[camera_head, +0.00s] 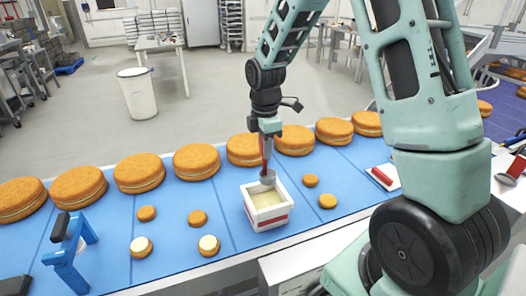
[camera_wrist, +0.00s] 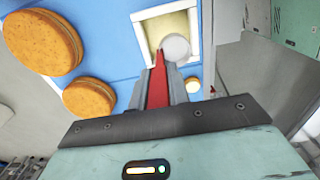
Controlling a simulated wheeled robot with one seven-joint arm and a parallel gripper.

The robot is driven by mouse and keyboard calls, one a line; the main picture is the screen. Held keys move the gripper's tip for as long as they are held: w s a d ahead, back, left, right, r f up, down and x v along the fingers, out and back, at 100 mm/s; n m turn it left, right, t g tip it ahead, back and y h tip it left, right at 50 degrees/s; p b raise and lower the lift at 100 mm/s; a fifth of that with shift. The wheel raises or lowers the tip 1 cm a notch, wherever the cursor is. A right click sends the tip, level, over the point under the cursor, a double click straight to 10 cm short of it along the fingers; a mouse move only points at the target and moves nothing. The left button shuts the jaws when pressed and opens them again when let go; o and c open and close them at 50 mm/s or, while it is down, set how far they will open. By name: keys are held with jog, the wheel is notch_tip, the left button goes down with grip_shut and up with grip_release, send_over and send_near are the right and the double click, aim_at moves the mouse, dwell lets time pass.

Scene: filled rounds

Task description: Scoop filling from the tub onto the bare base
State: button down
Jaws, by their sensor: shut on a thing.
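My gripper (camera_head: 267,132) points down and is shut on the red handle of a scoop (camera_head: 268,176). The scoop's grey bowl is over the tub (camera_head: 256,215), a white square box with a red stripe and cream filling inside. In the wrist view the red handle runs between my fingers (camera_wrist: 160,92) and the pale bowl (camera_wrist: 177,47) covers part of the tub's opening. I cannot tell whether the bowl touches or holds filling. Small brown rounds without visible filling lie left (camera_head: 197,218) and right (camera_head: 327,201) of the tub. Two cream-topped rounds (camera_head: 208,245) lie front left.
Large filled rounds (camera_head: 138,172) line the back of the blue surface (camera_head: 175,240). A blue stand (camera_head: 68,254) is at the left. A red-handled tool (camera_head: 382,176) lies on a white board at the right. Blue surface is free between the small rounds.

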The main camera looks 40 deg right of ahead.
jog(key=shift+a+f, duration=0.1)
jog(key=shift+f, duration=0.05)
notch_tip(320, 180, down, 3)
jog(key=b, duration=0.2)
jog(key=shift+b, duration=0.35)
jog(key=shift+f+b, duration=3.3)
jog(key=shift+f, duration=1.85)
jog(key=shift+r, duration=0.15)
jog(key=shift+r+p, duration=4.7)
jog(key=shift+r, duration=0.55)
jog(key=shift+f, duration=0.1)
